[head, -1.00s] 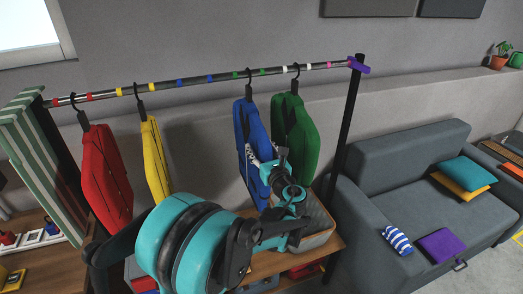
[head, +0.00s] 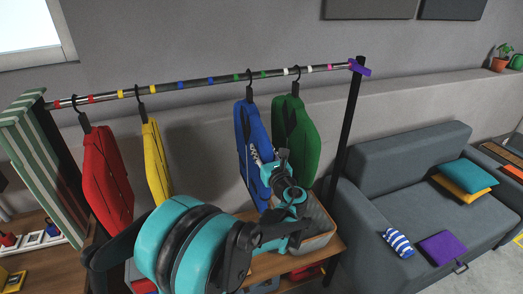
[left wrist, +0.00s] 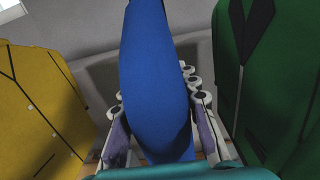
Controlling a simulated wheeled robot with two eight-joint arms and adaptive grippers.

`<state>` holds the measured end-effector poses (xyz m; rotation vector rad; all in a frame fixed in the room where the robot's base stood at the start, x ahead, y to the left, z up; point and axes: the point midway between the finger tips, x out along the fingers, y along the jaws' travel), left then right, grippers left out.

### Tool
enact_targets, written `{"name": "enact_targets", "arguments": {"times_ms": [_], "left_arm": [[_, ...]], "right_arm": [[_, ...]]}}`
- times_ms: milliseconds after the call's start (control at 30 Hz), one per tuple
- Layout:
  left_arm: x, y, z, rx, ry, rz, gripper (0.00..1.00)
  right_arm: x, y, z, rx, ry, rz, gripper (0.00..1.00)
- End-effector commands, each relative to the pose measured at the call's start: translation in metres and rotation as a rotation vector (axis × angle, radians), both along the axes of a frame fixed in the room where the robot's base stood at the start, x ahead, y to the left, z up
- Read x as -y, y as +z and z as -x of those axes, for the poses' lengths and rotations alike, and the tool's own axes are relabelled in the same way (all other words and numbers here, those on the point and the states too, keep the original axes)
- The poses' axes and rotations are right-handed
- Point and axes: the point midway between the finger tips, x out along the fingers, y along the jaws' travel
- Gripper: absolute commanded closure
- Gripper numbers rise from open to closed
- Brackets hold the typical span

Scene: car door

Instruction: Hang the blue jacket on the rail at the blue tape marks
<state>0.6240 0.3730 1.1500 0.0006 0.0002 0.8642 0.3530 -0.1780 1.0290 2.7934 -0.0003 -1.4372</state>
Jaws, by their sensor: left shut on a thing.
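The blue jacket (head: 254,140) hangs on its black hanger, whose hook is at the rail (head: 222,78) between the green tape marks. I cannot tell whether the hook bears on the rail. The blue tape marks (head: 196,80) are to its left on a bare stretch. My left gripper (head: 256,156) is shut on the blue jacket; in the left wrist view the jacket (left wrist: 156,70) stands between the two fingers, with yellow to the left and green to the right. My right gripper is not in view.
The green jacket (head: 297,135) hangs close on the right, between white marks. The yellow jacket (head: 156,160) and red jacket (head: 106,175) hang on the left. A wide gap lies between yellow and blue. A bench (head: 265,266) is below, and a grey sofa (head: 415,170) stands right.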

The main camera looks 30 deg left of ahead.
Motion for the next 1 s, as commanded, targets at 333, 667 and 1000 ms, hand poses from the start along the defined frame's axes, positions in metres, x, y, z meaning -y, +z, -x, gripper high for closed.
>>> {"name": "enact_targets", "arguments": {"times_ms": [333, 667, 1000], "left_arm": [[0.000, -0.004, 0.000, 0.000, 0.000, 0.000, 0.65], [0.000, -0.005, 0.000, 0.000, 0.000, 0.001, 0.46], [0.034, -0.004, 0.027, 0.000, -0.005, 0.001, 0.46]], "right_arm": [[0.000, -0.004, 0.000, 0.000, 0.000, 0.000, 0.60], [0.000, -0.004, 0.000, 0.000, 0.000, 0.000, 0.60], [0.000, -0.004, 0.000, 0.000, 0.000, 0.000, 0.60]]}}
